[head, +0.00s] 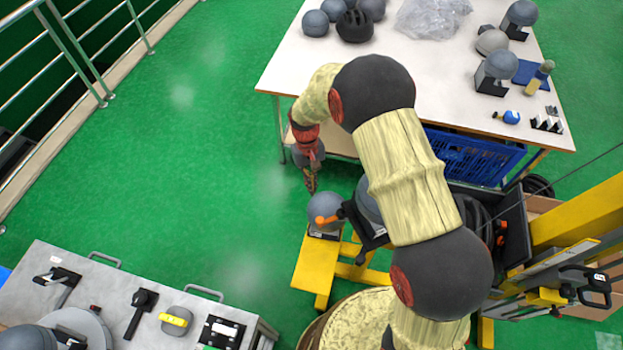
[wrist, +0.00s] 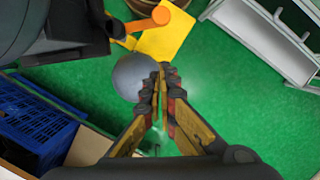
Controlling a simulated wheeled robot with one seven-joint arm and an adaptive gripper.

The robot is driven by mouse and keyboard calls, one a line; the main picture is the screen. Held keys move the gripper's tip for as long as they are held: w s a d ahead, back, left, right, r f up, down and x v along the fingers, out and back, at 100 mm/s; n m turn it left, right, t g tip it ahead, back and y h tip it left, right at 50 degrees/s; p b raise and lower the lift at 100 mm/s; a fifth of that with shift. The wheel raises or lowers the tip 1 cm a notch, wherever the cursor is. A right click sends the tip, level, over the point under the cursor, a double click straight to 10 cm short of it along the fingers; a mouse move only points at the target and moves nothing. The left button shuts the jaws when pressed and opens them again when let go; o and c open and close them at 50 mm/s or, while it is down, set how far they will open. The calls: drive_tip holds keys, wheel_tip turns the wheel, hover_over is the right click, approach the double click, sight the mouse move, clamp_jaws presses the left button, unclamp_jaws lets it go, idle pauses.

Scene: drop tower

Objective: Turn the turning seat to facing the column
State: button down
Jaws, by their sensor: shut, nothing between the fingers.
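A dark seat (head: 372,238) with an orange-tipped handle (head: 326,219) stands over a yellow base, partly hidden behind my arm. I take it for the turning seat; which way it faces is hard to tell. The dark part (wrist: 60,35) and orange handle (wrist: 150,20) fill the upper left of the wrist view. A grey ball (head: 322,205) sits beside the handle; it also shows in the wrist view (wrist: 132,77). The yellow column (head: 580,208) rises at the right. My gripper (head: 311,188) is shut and empty, just above the ball; its fingertips (wrist: 162,72) overlap the ball's edge in the wrist view.
A white table (head: 440,85) with helmets and balls stands at the back, a blue crate (head: 470,158) under it. A grey bench (head: 90,275) with fittings is front left. A railing (head: 75,50) runs at far left. Green floor between is clear.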

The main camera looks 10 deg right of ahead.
drive_tip(key=s+d+f, duration=0.1)
drive_tip(key=s+f, duration=0.3)
drive_tip(key=shift+s+f, duration=0.3)
drive_tip(key=shift+s, duration=0.05)
drive_tip(key=shift+s, duration=0.15)
drive_tip(key=s+d+n+t+h+p, duration=0.1)
drive_tip(key=s+d+n, duration=0.1)
drive_tip(key=s+n, duration=0.3)
drive_tip(key=s+d+n+p, duration=0.1)
drive_tip(key=s+d+n, duration=0.2)
drive_tip(key=s, duration=1)
drive_tip(key=shift+s+d+n+t+h, duration=0.25)
drive_tip(key=shift+n+t+h, duration=0.15)
drive_tip(key=shift+n, duration=0.9)
drive_tip(key=shift+a, duration=0.1)
